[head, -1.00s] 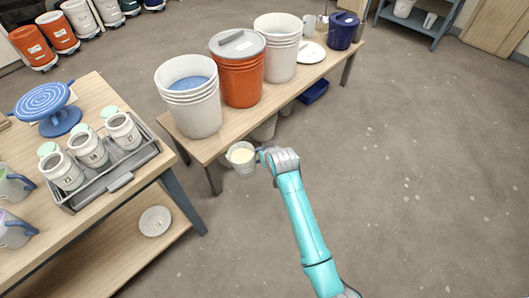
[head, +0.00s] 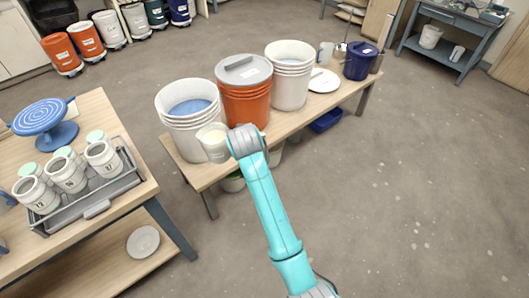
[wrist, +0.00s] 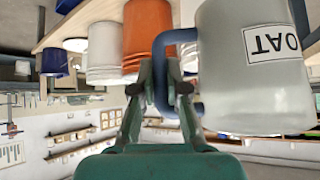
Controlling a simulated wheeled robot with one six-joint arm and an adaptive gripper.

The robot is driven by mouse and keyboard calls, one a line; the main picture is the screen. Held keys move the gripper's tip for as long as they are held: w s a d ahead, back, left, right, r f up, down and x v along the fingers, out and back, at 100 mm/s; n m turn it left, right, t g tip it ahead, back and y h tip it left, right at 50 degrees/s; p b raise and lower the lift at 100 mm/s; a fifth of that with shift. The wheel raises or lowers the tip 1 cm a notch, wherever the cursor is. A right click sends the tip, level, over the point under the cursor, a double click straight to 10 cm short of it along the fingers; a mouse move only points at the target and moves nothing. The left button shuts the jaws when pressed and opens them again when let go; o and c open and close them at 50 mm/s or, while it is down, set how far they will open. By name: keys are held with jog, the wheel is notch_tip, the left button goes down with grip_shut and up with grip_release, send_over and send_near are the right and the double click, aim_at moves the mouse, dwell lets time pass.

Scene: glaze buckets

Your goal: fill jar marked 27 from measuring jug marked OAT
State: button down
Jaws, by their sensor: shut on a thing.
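My gripper (head: 233,140) is shut on the blue handle of the measuring jug (head: 213,146). The jug is pale, holds cream-coloured glaze, and looks about upright in front of the white bucket. In the wrist view the jug (wrist: 255,85) bears the label OAT, seen upside down, with the fingers (wrist: 163,95) at its handle. Three white jars stand in a grey tray (head: 95,208) on the left table. The right jar (head: 103,160) has a label that seems to end in 7; its first digit is unclear. The left jar (head: 37,195) seems marked 12; the middle jar's (head: 68,176) number is unclear.
Mint-green lids (head: 95,136) lie behind the jars. A blue banding wheel (head: 42,118) stands farther back. The bench (head: 205,178) carries a white bucket (head: 190,105), a lidded orange bucket (head: 244,90) and another white bucket (head: 288,75). A floor gap separates table and bench.

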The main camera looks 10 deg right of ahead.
jog(key=s+a+r+h, duration=0.3)
jog(key=s+a+r, duration=0.1)
jog(key=a+r, duration=0.6)
jog(key=s+a+r+n+h, duration=0.1)
jog(key=s+a+r+h, duration=0.2)
jog(key=a+r, duration=0.8)
jog(key=shift+s+a+h, duration=0.4)
jog(key=shift+s+a, duration=0.85)
jog(key=shift+a, duration=0.05)
dwell(0.8)
